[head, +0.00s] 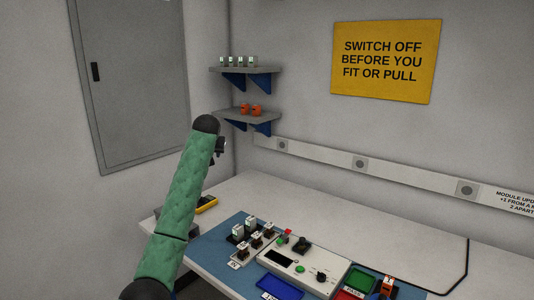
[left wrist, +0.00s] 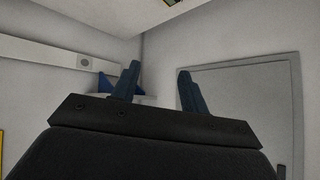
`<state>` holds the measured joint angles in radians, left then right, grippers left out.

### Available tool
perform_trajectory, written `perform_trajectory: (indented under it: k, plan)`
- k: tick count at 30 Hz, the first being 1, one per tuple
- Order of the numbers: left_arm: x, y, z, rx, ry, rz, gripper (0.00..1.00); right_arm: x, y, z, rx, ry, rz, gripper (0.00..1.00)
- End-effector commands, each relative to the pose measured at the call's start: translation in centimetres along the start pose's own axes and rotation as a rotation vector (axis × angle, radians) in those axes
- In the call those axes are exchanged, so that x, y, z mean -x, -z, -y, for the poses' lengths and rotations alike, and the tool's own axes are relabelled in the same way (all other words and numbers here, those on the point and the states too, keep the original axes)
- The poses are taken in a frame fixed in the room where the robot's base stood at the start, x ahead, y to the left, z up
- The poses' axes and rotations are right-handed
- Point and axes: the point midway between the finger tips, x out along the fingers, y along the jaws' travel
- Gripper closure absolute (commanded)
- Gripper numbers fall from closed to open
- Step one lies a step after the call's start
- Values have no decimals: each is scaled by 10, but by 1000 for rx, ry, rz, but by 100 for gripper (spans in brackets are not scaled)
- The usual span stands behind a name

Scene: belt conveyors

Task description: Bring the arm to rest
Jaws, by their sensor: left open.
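My left arm (head: 180,200), in a green padded sleeve, rises from the lower left of the head view. Its black wrist end is in front of the corner near the wall shelves. Only a small part of my left gripper shows beside that end in the head view. In the left wrist view my left gripper (left wrist: 159,84) is open, its two dark fingers spread apart with nothing between them. The fingers point up, with the walls and part of a shelf behind them. My right arm and gripper are in neither view.
The bench (head: 230,195) carries a blue mat (head: 209,247), a white control box (head: 303,268), small modules on stands, and blue, green and red trays. Two wall shelves (head: 245,70) hold small items. A grey cabinet door (head: 130,75) is at left.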

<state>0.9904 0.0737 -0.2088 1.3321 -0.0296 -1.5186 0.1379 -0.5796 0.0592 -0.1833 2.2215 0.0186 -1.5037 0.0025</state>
Motion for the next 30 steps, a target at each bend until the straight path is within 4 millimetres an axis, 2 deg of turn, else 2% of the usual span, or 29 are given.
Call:
perform_trajectory:
  k: [3,5,11,20,30]
  plan:
    - [17,-32,-14,-50,-33,-51,56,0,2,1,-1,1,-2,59]
    - [22,-50,-20,-70,-47,-68,56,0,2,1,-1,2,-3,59]
    - [33,-120,-36,-118,-89,-97,56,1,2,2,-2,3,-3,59]
    - [43,-235,-54,-144,-142,-88,56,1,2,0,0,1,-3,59]
    - [56,-371,-68,-138,-195,-22,56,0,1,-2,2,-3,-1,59]
